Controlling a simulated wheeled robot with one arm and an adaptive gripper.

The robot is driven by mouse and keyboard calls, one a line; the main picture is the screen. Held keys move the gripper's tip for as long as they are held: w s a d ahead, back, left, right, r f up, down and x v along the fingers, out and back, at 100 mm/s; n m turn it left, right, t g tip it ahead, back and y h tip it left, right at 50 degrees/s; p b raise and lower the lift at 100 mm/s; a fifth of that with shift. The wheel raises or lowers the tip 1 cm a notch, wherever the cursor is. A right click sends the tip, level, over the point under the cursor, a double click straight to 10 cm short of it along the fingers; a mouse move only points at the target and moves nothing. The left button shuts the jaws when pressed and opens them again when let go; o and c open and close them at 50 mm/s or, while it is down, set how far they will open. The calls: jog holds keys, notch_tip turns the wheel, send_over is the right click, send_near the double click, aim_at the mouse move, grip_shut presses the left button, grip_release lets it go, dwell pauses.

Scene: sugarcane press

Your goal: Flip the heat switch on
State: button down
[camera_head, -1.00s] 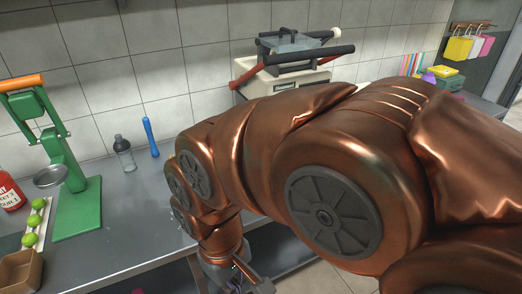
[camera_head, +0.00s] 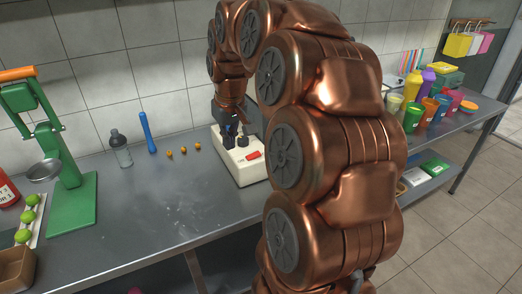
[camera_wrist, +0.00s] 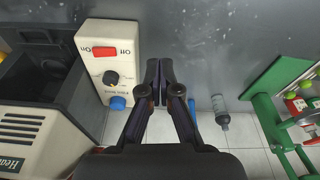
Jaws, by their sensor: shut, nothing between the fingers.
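The cream control box (camera_head: 252,176) sits on the metal counter and has a red rocker switch (camera_head: 253,155) on its face. In the wrist view the box (camera_wrist: 92,70) shows the red switch (camera_wrist: 105,52) between ON and OFF labels, with a black knob (camera_wrist: 111,77) and a blue knob (camera_wrist: 118,102) near it. I cannot tell which side of the switch is pressed. My gripper (camera_head: 229,138) is over the box in the head view. In the wrist view my gripper (camera_wrist: 160,64) has its fingertips together and empty, to the right of the switch, apart from it.
A cream machine with a black open-topped part (camera_wrist: 40,80) stands beside the box. The green press (camera_head: 70,185), a grey bottle (camera_head: 121,152), a blue rod-like tool (camera_head: 147,132) and small orange pieces (camera_head: 183,150) are left of the box. Colourful cups (camera_head: 413,116) stand at right.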

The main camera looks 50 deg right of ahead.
jog(key=m+h, duration=0.1)
jog(key=m, duration=0.1)
send_over(260, 153)
jog(key=s+a, duration=0.2)
jog(key=s, duration=0.1)
jog(key=shift+a+r+t+b, duration=0.2)
jog(key=shift+r+t+b, duration=0.1)
jog(key=shift+r+b, duration=0.05)
jog(key=p+x, duration=0.1)
jog(key=x, duration=0.3)
jog(key=p+x, duration=0.1)
jog(key=x, duration=0.4)
jog(key=s+p+x, duration=0.1)
jog(key=x, duration=0.3)
jog(key=shift+d+f, duration=0.15)
jog(key=shift+f, duration=0.35)
jog(key=shift+f, duration=0.1)
